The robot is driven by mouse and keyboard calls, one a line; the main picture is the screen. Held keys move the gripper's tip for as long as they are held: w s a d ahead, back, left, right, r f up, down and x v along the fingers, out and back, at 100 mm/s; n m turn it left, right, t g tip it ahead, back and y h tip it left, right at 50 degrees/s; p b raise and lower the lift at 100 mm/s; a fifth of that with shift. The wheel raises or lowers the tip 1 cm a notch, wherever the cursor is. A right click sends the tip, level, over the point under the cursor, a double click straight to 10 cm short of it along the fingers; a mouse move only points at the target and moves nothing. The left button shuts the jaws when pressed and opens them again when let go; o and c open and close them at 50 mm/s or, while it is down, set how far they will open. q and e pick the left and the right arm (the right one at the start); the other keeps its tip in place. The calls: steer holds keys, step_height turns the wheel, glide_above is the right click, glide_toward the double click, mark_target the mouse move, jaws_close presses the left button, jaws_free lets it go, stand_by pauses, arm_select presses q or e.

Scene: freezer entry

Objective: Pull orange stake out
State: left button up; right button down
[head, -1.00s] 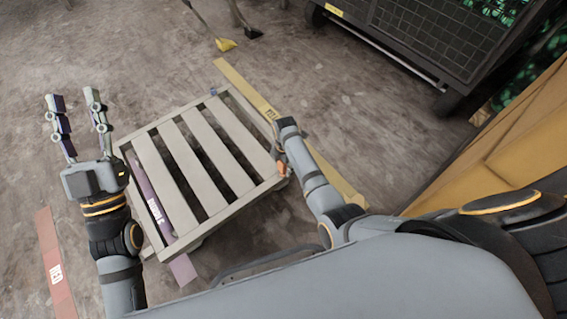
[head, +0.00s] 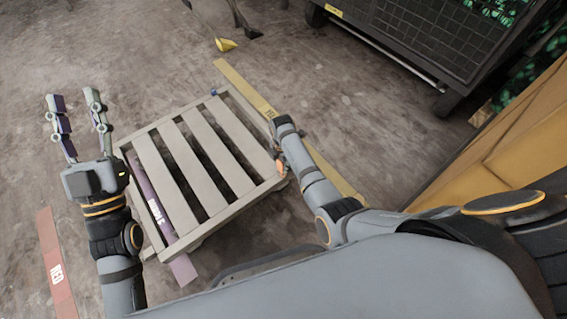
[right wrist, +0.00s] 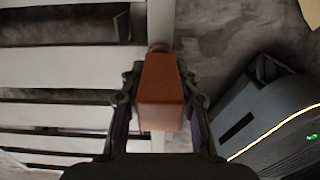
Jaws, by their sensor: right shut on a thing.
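The orange stake (right wrist: 161,95) sits between the two fingers of my right gripper (right wrist: 160,115) in the right wrist view, with its far narrow end by the edge of the slatted pallet. In the head view a small part of the orange stake (head: 281,167) shows at the pallet's right corner, beside my right gripper (head: 279,160). My right gripper is shut on it. Whether the stake's far end is still inside the pallet, I cannot tell. My left gripper (head: 78,125) is open and empty, to the left of the pallet (head: 262,183).
A blue piece (head: 213,92) shows at the pallet's far corner. Yellow (head: 243,86), purple (head: 183,268) and red (head: 56,262) strips lie on the floor. A dark mesh cart (head: 420,45) stands at the upper right, with a yellow structure (head: 480,165) below it. The floor at upper left is clear.

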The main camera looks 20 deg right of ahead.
steer(key=shift+p, duration=0.5)
stand_by(0.4)
steer(key=shift+r+p, duration=0.3)
steer(key=shift+p, duration=0.3)
steer(key=shift+r+p, duration=0.25)
steer(key=shift+p, duration=0.4)
stand_by(0.4)
steer(key=shift+r+p, duration=0.25)
steer(key=shift+p, duration=0.3)
